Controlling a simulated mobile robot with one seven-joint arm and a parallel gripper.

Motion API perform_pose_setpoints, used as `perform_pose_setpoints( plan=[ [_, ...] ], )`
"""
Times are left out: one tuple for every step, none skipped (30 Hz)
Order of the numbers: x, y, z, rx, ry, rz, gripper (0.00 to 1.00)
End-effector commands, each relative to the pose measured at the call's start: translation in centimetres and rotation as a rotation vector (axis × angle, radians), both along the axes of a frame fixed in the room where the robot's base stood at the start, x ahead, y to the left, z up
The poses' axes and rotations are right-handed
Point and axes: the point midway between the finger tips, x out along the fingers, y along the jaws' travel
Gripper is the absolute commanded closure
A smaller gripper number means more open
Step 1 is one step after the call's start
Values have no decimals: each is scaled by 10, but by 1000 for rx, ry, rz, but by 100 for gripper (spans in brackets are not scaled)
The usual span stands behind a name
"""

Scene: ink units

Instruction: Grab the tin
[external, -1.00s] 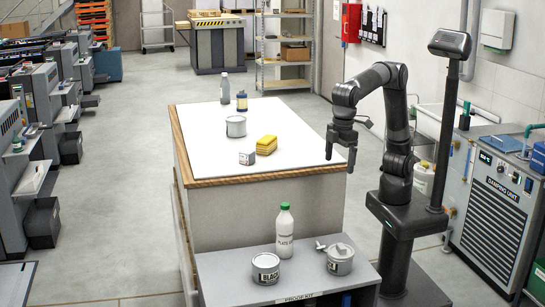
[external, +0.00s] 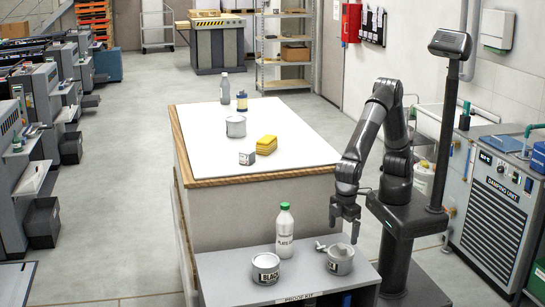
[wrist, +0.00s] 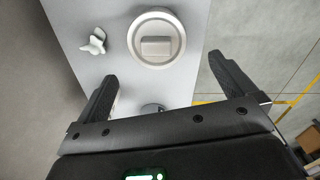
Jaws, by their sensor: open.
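A light grey tin (external: 341,267) with a dark label stands at the right of the low grey bench, just below my gripper (external: 345,222). My gripper is open and empty, pointing down above the tin, apart from it. In the wrist view, a round pale lid with a rectangular block on it, on the tin (wrist: 172,57), shows beyond and between my open fingertips (wrist: 163,68). A second tin (external: 265,273), labelled BLACK, stands to the left on the same bench. A third, plain tin (external: 236,131) stands on the white-topped table.
A small pale winged piece (wrist: 94,41) lies beside the tin. A white bottle with a green cap (external: 284,232) stands behind the two bench tins.

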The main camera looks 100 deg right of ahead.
Motion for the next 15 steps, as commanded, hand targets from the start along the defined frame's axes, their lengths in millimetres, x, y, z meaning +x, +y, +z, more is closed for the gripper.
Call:
perform_pose_setpoints(
  plan=[
    [-1,0,-11,-1,2,0,0],
    [0,0,-15,-1,1,1,0],
    [0,0,-22,-1,2,1,0],
    [0,0,-26,-1,2,1,0],
    [0,0,-31,0,1,0,0],
    [0,0,-37,-1,1,0,0],
    [0,-1,-42,-1,2,0,0],
    [-1,-1,-47,-1,2,0,0],
    [0,-1,-54,-1,2,0,0],
    [0,-1,-57,-1,1,0,0],
    [0,-1,-61,0,0,0,0],
    [0,-1,-65,0,0,0,0],
    [0,-1,-67,0,0,0,0],
    [0,-1,-69,0,0,0,0],
    [0,-1,-71,0,0,0,0]
  ],
)
